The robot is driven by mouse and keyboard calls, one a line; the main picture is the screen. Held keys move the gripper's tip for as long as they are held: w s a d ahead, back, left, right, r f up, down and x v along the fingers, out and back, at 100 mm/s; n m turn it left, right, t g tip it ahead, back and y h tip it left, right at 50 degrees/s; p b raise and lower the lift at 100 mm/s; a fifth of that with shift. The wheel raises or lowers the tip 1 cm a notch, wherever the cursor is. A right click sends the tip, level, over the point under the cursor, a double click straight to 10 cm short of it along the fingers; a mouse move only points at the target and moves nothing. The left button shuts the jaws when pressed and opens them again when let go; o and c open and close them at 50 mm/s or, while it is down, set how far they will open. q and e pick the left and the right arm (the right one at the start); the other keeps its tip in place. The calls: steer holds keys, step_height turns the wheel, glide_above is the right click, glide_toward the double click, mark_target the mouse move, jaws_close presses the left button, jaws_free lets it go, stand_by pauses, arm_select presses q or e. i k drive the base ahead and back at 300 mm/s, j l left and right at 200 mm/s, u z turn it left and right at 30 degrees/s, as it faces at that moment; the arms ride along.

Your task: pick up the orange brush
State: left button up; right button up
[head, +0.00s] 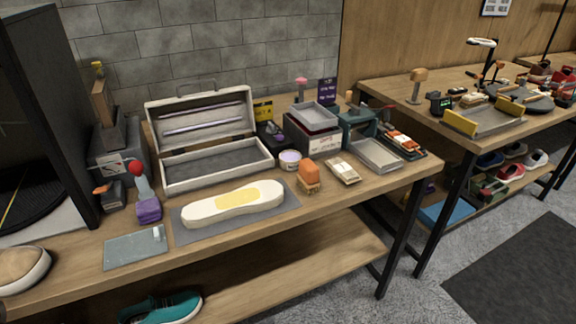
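The orange brush (308,173) stands on the near wooden workbench, right of centre, with an orange upper part and tan lower part that look like a handle over bristles. It sits just right of a small round tub (290,160) and left of a pale wooden brush-like block (343,171). Nothing covers it from this view. Neither of my grippers shows in the head view.
An open grey toolbox (215,164) stands behind a mat with a pale sole-shaped piece (234,203). Stacked boxes (314,133) rise behind the brush, and a grey tray (376,155) lies to its right. The bench front before the brush is clear.

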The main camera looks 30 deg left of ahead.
mark_target(308, 178)
steer(key=i+l+u, duration=0.55)
steer(key=u, duration=0.3)
steer(key=k+l, duration=0.05)
steer(key=l, duration=0.05)
